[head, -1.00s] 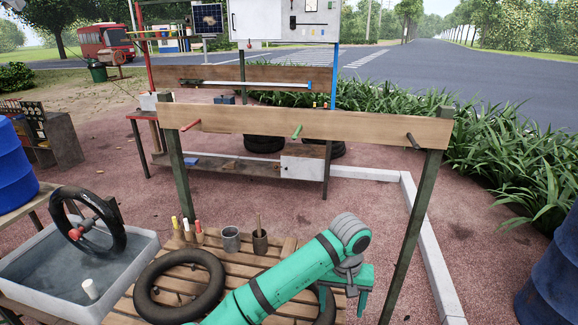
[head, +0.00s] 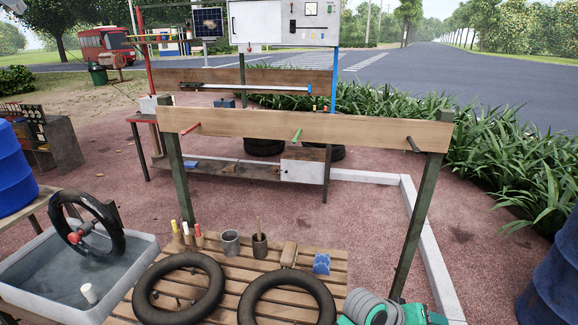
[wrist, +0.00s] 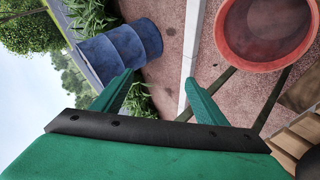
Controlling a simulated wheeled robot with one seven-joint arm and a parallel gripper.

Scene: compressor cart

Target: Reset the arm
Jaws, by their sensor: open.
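My gripper (wrist: 160,78) shows in the wrist view with its two green fingers spread apart and nothing between them. In the head view, only a grey and green part of my arm (head: 385,310) shows at the bottom right, by the right end of the slatted table (head: 232,265). My fingertips cannot be made out there. The wrist view looks out sideways over paving, with a blue barrel (wrist: 120,50) beyond the fingers and a red round tub (wrist: 268,30) at the upper right.
Two black inner tubes (head: 180,262) lie on the slatted table, with cups (head: 230,243), a wooden block (head: 289,254) and a blue patch (head: 321,264). A wooden rail with pegs (head: 350,130) stands behind. A water trough (head: 140,258) holding a tyre is left.

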